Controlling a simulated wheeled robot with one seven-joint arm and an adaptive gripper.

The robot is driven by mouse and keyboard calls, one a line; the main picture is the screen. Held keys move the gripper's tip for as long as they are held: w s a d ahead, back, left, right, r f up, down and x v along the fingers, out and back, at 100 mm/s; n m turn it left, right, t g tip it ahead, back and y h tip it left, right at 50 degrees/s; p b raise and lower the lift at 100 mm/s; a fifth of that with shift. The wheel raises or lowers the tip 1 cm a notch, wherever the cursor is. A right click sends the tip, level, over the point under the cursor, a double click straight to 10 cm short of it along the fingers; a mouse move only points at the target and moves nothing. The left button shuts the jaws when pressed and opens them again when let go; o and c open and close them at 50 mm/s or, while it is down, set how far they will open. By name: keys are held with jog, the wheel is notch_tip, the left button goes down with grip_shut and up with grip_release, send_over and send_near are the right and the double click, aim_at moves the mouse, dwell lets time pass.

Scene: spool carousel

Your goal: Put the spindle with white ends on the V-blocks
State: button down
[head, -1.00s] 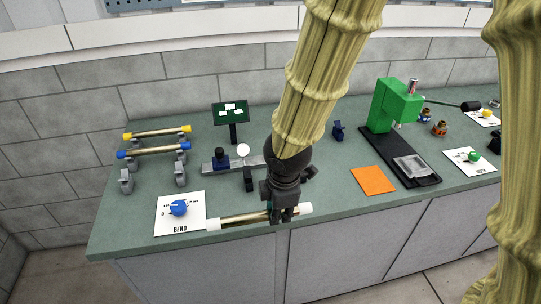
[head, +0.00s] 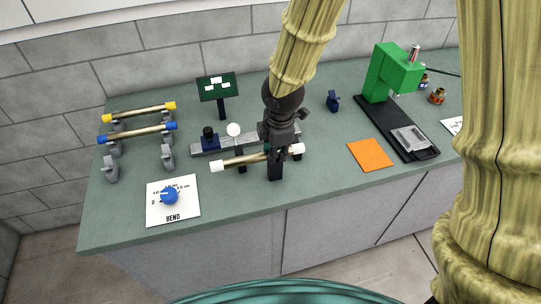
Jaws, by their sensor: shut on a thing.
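The spindle with white ends (head: 244,160) is in my gripper (head: 278,152), which is shut around its shaft right of the middle. One white end (head: 217,167) shows at left and the other (head: 297,149) just right of the gripper. The spindle lies across the picture, just in front of the grey rail fixture. A second dark shape (head: 275,172) shows below the gripper, partly hidden. I cannot tell whether the spindle touches the blocks or hangs above them.
A spindle with yellow ends (head: 140,112) and one with blue ends (head: 138,133) lie on grey stands at left; the front stands (head: 111,170) are empty.

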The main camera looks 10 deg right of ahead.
jog(key=shift+w+d+f+p, duration=0.7)
jog(key=shift+w+d+p, duration=0.05)
jog(key=shift+w, duration=0.5)
jog(key=shift+w+d+f+p, duration=0.7)
jog(key=shift+w+d+p, duration=0.05)
jog(key=shift+w, duration=0.55)
jog(key=shift+w+d+f+p, duration=0.7)
jog(key=shift+w+d+p, duration=0.05)
jog(key=shift+w, duration=0.5)
jog(key=c, duration=1.2)
grip_release()
jog(key=shift+f, duration=0.1)
jog(key=shift+s, duration=0.1)
notch_tip(320, 180, up, 12)
jog(key=s+b, duration=0.2)
jog(key=shift+s+b, duration=0.15)
jog(key=shift+b, duration=0.15)
